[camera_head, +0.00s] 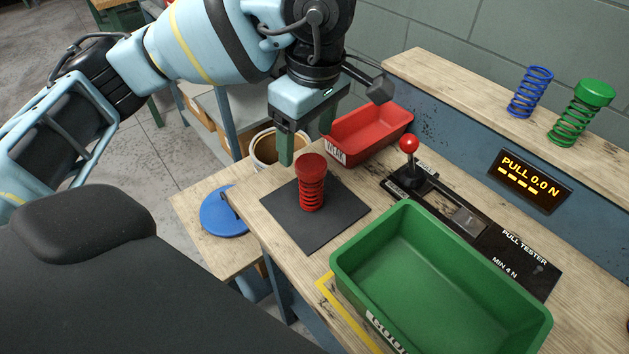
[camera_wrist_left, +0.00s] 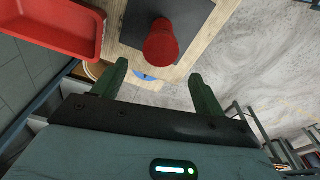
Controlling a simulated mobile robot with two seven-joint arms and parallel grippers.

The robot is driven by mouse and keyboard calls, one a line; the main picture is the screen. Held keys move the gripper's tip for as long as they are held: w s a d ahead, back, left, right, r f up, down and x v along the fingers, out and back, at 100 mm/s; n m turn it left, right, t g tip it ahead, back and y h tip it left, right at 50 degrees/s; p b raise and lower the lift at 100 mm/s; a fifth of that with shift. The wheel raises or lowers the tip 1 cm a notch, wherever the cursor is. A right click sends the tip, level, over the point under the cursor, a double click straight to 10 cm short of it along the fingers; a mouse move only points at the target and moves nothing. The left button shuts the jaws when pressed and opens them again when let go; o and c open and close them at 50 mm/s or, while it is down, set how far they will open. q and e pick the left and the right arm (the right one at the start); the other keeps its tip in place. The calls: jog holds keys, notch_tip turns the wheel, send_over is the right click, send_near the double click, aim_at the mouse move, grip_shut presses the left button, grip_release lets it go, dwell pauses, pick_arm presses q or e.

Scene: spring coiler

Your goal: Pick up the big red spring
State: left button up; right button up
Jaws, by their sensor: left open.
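The big red spring (camera_head: 312,190) with a red cap stands upright on a dark square mat (camera_head: 336,228) on the wooden bench. My left gripper (camera_head: 306,140) is open and empty, pointing down above and behind the spring, apart from it. In the left wrist view the red spring (camera_wrist_left: 161,42) shows beyond the fingertips of the open gripper (camera_wrist_left: 158,80), roughly in line with the gap between them. My right gripper is in neither view.
A green bin (camera_head: 440,270) stands at the front right, and a red bin (camera_head: 372,135) behind the mat. A pull tester (camera_head: 480,230) with a red-knobbed lever (camera_head: 409,146) lies to the right. A shelf (camera_head: 470,92) holds a blue spring (camera_head: 530,92) and a green spring (camera_head: 580,112).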

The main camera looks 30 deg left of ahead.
aim_at(311, 163)
pick_arm(q)
notch_tip(311, 163, down, 2)
jog(key=shift+w+a+f, duration=0.1)
jog(key=shift+f, duration=0.1)
jog(key=shift+d+f, duration=0.2)
jog(key=shift+f, duration=2.4)
jog(key=shift+c, duration=0.2)
jog(key=c, duration=1.2)
jog(key=shift+r, duration=0.1)
